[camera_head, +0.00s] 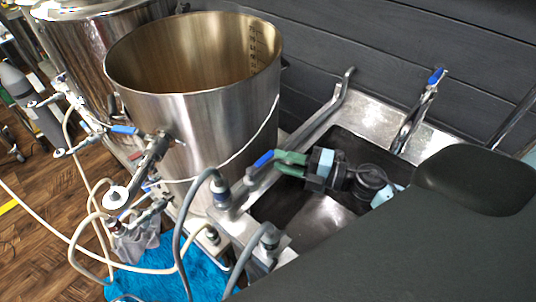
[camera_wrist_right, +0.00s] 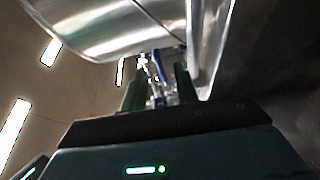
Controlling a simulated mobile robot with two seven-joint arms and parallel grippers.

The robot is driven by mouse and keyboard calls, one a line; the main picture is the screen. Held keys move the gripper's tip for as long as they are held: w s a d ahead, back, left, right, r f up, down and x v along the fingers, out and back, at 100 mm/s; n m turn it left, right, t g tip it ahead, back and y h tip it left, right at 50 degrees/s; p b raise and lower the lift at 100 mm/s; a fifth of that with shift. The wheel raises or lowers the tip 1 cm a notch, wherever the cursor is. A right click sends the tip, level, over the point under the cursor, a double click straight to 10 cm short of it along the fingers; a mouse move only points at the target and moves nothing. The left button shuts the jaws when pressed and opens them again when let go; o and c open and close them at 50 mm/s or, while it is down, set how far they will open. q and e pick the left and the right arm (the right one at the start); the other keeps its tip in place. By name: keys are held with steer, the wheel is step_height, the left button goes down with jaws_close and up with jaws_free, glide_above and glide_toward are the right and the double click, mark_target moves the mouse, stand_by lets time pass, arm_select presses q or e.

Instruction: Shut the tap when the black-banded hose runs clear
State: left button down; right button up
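A tap with a blue lever (camera_head: 264,158) sits at the near left edge of the sink, beside the large steel pot. My right gripper (camera_head: 279,163) is at this lever, its green fingers close to the lever's end. In the right wrist view the two fingers (camera_wrist_right: 159,88) stand apart, with a blue lever (camera_wrist_right: 159,67) seen in the gap beyond them; I cannot tell whether they touch it. Grey hoses (camera_head: 180,235) run down near this tap. I cannot make out a black band on any hose, nor the liquid running. My left gripper is not in view.
The open steel pot (camera_head: 215,125) stands left of the sink (camera_head: 335,222). Other blue levers show on the pot's valve (camera_head: 125,130) and the sink's far tap (camera_head: 436,77). Cream hoses (camera_head: 75,240) loop over the floor near a blue cloth (camera_head: 150,285).

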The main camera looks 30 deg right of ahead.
mark_target(267, 155)
steer(key=shift+p+x, duration=0.35)
steer(key=shift+x, duration=2.05)
jaws_close()
